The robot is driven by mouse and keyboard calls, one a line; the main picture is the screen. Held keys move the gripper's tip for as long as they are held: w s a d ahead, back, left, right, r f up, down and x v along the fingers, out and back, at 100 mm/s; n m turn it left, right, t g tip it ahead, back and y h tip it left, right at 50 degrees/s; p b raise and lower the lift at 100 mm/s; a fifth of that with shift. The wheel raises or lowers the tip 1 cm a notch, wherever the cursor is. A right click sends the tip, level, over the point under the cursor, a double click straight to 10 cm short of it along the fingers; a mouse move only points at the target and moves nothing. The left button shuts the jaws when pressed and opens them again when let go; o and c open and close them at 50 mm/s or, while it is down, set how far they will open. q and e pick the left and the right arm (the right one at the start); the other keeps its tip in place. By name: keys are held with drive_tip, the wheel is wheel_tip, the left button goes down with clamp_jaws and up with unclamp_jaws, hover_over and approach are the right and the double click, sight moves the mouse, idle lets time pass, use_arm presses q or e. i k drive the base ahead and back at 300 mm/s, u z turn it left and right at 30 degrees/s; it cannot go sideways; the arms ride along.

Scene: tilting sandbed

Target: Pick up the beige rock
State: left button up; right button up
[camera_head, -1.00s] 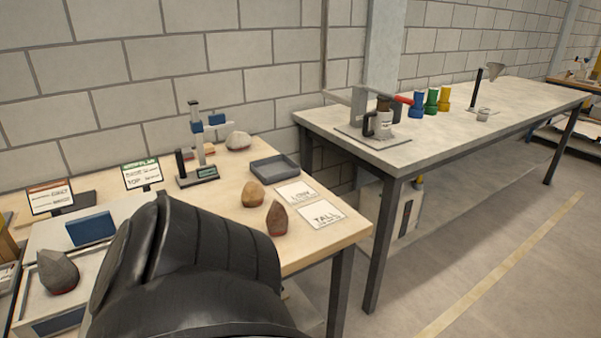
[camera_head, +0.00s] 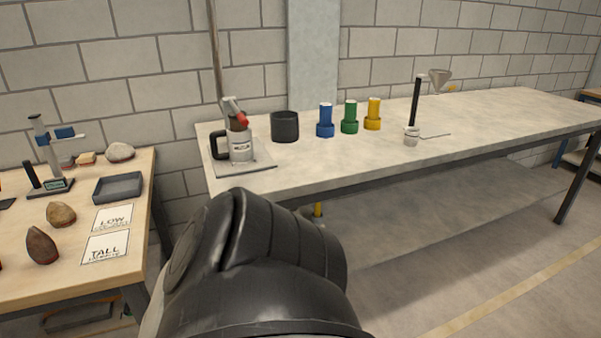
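The beige rock (camera_head: 60,214) lies on the wooden table at the left, behind a reddish-brown pointed rock (camera_head: 42,246). A pale grey-white rock (camera_head: 120,151) lies farther back on the same table. A large black part of my own arm fills the bottom middle of the view, well to the right of the beige rock and apart from it. Neither gripper's fingers show, so I cannot see where they are.
Near the beige rock are a grey tray (camera_head: 118,188), a LOW card (camera_head: 113,218), a TALL card (camera_head: 105,247) and a small stand (camera_head: 50,160). The grey-topped bench (camera_head: 380,150) holds a dark cup (camera_head: 284,127) and coloured bottles (camera_head: 349,118). A floor gap separates the tables.

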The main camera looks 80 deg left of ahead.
sight(59, 215)
drive_tip(key=z, duration=0.05)
drive_tip(key=i, duration=0.1)
drive_tip(key=u, duration=4.45)
